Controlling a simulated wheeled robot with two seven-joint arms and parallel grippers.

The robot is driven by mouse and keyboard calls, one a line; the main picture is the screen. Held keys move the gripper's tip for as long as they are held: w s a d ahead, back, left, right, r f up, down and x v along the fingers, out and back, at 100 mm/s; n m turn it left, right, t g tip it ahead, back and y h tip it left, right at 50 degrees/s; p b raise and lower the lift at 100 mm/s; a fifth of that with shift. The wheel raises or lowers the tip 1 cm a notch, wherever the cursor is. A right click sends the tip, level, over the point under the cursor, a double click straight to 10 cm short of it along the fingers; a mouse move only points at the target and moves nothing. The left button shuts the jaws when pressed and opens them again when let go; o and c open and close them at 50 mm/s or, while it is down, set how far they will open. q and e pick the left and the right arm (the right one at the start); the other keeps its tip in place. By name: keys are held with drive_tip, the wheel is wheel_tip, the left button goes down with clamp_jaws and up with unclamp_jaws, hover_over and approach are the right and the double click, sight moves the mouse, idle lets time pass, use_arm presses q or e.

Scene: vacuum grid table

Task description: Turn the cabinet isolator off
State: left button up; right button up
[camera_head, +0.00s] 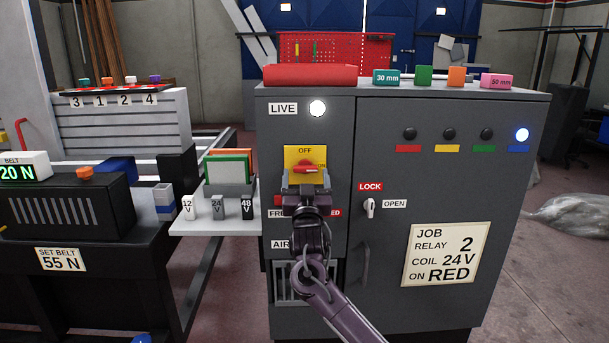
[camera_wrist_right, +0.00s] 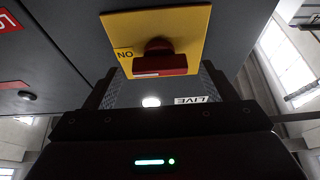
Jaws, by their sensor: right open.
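The isolator is a yellow plate (camera_head: 304,155) on the grey cabinet (camera_head: 450,180), marked OFF at the top and ON at the right. Its red handle (camera_head: 306,168) lies level, and in the wrist view its white mark is on the ON side. The LIVE lamp (camera_head: 317,108) glows white. My right gripper (camera_head: 305,187) is open just in front of and below the handle, partly hiding the plate's lower part. In the inverted wrist view the red handle (camera_wrist_right: 160,62) shows between and beyond the fingers, apparently untouched. My left gripper is not in view.
A white lock switch (camera_head: 370,207) and a door handle (camera_head: 366,259) are right of my arm. Coloured blocks and a red roll (camera_head: 310,75) lie on the cabinet top.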

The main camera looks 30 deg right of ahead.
drive_tip(key=shift+w+d+r, duration=0.2)
drive_tip(key=shift+w+d, duration=0.05)
drive_tip(key=shift+w, duration=0.25)
drive_tip(key=shift+c, duration=0.2)
drive_tip(key=c, duration=1)
drive_tip(key=shift+o, duration=0.2)
